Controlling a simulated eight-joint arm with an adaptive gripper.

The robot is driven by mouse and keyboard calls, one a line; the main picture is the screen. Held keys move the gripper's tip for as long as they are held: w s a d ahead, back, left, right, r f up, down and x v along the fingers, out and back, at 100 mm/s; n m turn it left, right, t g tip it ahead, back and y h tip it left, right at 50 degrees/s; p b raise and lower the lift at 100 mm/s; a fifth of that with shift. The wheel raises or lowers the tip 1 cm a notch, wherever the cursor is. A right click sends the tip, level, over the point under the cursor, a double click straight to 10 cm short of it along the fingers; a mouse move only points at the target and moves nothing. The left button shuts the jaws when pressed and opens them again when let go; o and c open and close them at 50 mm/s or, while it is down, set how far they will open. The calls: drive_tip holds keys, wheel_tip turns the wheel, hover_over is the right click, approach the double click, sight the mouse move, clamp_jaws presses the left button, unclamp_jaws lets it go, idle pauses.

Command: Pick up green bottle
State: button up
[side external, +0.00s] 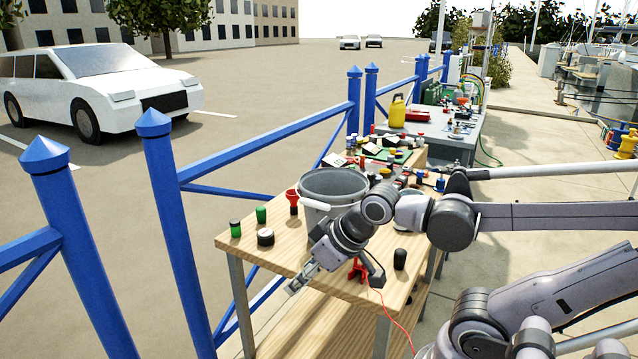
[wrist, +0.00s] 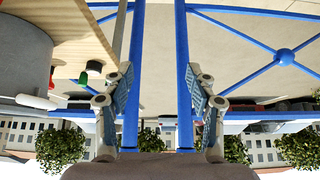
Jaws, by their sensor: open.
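Two small green containers stand on the wooden table near its far left corner in the side view. One is a green container with a dark lid (side external: 235,229); the other is a plainer green one (side external: 261,215). I cannot tell which is the bottle meant. My gripper (side external: 296,282) is open, with nothing seen between its fingers, at the table's left front edge, nearer the camera than both containers.
A grey bucket (side external: 333,186) stands on the wooden table (side external: 340,286), close behind my wrist. A black-and-white round item (side external: 265,237), a red funnel-topped item (side external: 292,197), a red clamp (side external: 357,269) and a black cylinder (side external: 400,259) also stand there. A blue railing (side external: 175,240) runs along the left.

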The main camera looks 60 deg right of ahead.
drive_tip(key=w+d+r+m+g+h, duration=0.1)
drive_tip(key=w+d+r+m, duration=0.2)
drive_tip(key=w+r, duration=0.55)
drive_tip(key=m+g+h, duration=0.3)
drive_tip(key=m+g, duration=0.1)
drive_tip(key=m, duration=0.6)
hover_over(234, 222)
drive_tip(key=s+a, duration=0.1)
drive_tip(key=a, duration=0.2)
wheel_tip(234, 222, down, 10)
drive_tip(key=x, duration=0.5)
drive_tip(key=shift+f, duration=0.35)
drive_tip(key=shift+s+x, duration=0.2)
drive_tip(key=shift+x, duration=1.25)
drive_tip(key=shift+s+x, duration=0.15)
drive_tip(key=shift+x, duration=1.25)
clamp_jaws()
